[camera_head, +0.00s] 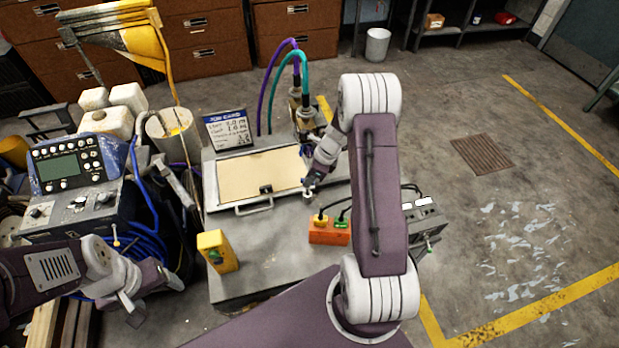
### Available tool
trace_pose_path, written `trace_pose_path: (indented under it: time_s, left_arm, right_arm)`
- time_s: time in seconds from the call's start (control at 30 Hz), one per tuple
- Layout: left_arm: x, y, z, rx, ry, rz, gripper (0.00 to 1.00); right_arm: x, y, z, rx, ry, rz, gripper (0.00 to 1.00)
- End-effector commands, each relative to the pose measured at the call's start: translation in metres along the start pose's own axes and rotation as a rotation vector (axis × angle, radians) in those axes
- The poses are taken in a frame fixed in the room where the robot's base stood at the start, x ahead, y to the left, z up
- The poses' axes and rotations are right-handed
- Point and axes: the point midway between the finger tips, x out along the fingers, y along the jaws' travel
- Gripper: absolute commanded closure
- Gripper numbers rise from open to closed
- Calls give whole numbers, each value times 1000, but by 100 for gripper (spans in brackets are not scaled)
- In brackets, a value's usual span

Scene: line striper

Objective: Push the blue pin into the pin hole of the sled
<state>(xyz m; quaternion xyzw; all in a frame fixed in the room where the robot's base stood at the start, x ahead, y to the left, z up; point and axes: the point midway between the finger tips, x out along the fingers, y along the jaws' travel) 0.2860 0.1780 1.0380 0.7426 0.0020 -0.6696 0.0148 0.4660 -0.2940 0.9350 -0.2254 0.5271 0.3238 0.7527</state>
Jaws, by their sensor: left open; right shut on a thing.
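My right gripper (309,188) reaches over the right side of the grey metal bench, beside the flat tray with a beige board (262,172). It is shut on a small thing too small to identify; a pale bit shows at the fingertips. My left gripper (132,304) is open and empty at the lower left, beside the bench. I cannot make out the blue pin. I cannot tell for sure which part is the sled or where its pin hole is.
An orange box with green and yellow plugs (329,231) sits right of the bench's middle. A yellow block (217,252) stands at its left edge. A written card (228,130) and purple and teal hoses (303,72) stand behind. A control console (75,175) is at left.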

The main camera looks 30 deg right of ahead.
Motion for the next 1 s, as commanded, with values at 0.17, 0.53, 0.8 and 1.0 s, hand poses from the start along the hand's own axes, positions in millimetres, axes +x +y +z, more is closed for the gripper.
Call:
trace_pose_path:
  time_s: [0.17,0.53,0.8,1.0]
  left_arm:
    - [2,0,0,0,0,0,29]
    - [3,0,0,0,0,0,29]
    - [4,0,0,0,0,0,29]
    - [6,0,1,0,0,0,29]
  right_arm:
    - [3,0,-1,0,0,0,100]
    - [5,0,-2,0,0,0,100]
    - [5,0,-2,0,0,0,100]
    - [9,0,-3,0,0,0,100]
